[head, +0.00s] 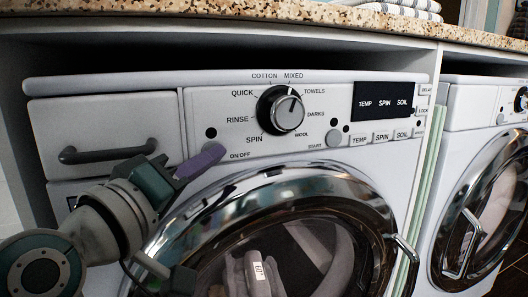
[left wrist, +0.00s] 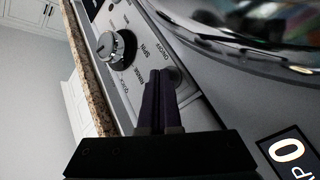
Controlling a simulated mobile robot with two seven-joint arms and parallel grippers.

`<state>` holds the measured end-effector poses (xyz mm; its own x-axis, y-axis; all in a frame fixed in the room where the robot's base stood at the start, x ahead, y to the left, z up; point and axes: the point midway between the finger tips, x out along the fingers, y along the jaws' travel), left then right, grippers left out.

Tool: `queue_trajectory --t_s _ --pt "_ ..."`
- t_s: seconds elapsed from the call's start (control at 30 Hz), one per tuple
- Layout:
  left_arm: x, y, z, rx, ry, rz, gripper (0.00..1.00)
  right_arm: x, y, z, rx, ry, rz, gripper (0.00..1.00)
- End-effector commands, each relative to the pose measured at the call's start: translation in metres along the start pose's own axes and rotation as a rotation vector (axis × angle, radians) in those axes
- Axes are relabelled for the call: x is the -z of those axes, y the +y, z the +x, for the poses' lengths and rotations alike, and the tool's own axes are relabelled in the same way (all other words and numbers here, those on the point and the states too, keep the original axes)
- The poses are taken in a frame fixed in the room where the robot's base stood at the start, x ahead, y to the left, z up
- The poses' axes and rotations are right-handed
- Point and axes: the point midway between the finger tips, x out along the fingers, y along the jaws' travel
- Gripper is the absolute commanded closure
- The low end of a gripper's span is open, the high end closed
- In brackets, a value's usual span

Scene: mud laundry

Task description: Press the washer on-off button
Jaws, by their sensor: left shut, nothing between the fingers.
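The white washer (head: 152,102) faces me in the head view, with its control panel (head: 230,100) along the top. The ON/OFF label (head: 240,155) is just right of my left gripper (head: 209,154), whose purple fingertips are shut and empty. The fingertips cover the place beside the label, so the on-off button is hidden in the head view. In the left wrist view, the rounded grey on-off button (left wrist: 174,76) shows partly beside my fingertips (left wrist: 158,76). They look very close to it; I cannot tell whether they touch. My right gripper is not in view.
The program knob (head: 288,112) and start button (head: 334,139) are right of the gripper. A drawer handle (head: 108,150) sticks out at the left. The round chrome door (head: 345,190) bulges below. A granite counter (head: 250,12) overhangs above. A second machine (head: 470,112) stands at the right.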

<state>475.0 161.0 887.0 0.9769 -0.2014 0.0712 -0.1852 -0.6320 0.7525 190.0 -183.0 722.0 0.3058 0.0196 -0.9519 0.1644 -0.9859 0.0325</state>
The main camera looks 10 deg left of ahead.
Motion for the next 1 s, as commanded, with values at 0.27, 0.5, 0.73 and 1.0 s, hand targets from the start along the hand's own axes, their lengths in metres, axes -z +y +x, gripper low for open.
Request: queue_trajectory --t_s 0.27,0.5,0.73,1.0 --pt "0.0004 -0.0008 0.0007 0.000 0.000 0.000 1.00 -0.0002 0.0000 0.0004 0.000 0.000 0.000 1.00" --pt "0.0008 -0.0004 0.0008 0.000 0.000 0.000 1.00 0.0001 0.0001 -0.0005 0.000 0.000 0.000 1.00" --pt "-0.0028 0.0051 -0.0055 0.001 -0.001 -0.001 1.00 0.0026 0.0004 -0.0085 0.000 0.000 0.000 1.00" --pt "-0.0044 0.0049 -0.0064 0.000 0.000 0.000 1.00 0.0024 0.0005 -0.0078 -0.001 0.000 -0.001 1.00"
